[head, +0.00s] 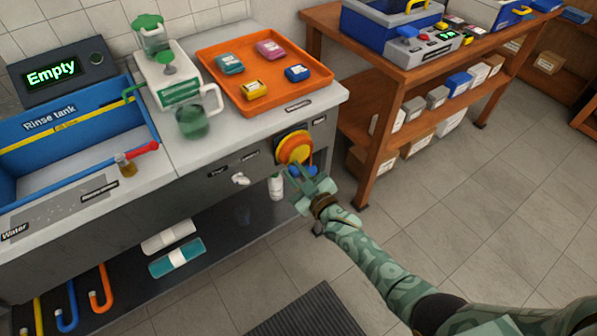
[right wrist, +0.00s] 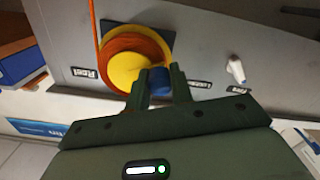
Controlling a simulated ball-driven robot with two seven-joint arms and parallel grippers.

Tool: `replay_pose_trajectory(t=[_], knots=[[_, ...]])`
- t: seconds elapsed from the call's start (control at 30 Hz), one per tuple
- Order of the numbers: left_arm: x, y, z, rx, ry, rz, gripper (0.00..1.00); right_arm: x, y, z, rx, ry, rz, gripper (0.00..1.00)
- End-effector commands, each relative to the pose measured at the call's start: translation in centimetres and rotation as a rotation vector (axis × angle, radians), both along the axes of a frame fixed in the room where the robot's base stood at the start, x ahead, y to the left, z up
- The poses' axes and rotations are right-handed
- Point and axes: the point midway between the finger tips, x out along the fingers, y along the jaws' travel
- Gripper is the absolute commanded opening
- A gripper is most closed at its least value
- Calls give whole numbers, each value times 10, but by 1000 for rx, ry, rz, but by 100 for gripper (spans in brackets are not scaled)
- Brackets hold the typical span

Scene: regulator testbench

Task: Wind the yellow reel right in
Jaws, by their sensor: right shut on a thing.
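The yellow reel (head: 294,147) is mounted on the grey bench front, below the bench's right corner. In the right wrist view the reel (right wrist: 120,66) has orange cord (right wrist: 150,48) wound around it, and a length of cord (right wrist: 93,22) runs from it to the picture's top edge. A blue knob (right wrist: 160,80) sits at the reel's edge. My right gripper (head: 303,177) is at the reel's lower side. In the right wrist view its fingers (right wrist: 160,86) are shut on the blue knob, one on each side. My left gripper is not in view.
A white lever (head: 240,179) sticks out of the bench front left of the reel. An orange tray (head: 228,49) with small coloured blocks is on the bench above. A wooden shelf unit (head: 381,112) stands close on the right. Open floor lies in front.

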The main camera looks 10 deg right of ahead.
Motion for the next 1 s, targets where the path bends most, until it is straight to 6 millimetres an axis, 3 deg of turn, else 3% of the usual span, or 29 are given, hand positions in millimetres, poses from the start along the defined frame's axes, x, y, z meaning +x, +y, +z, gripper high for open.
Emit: replay_pose_trajectory(t=[0.4,1.0], knots=[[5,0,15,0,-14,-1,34,-2,2,10,249,94,0,0],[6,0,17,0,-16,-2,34,-2,3,11,321,121,-1,0]])
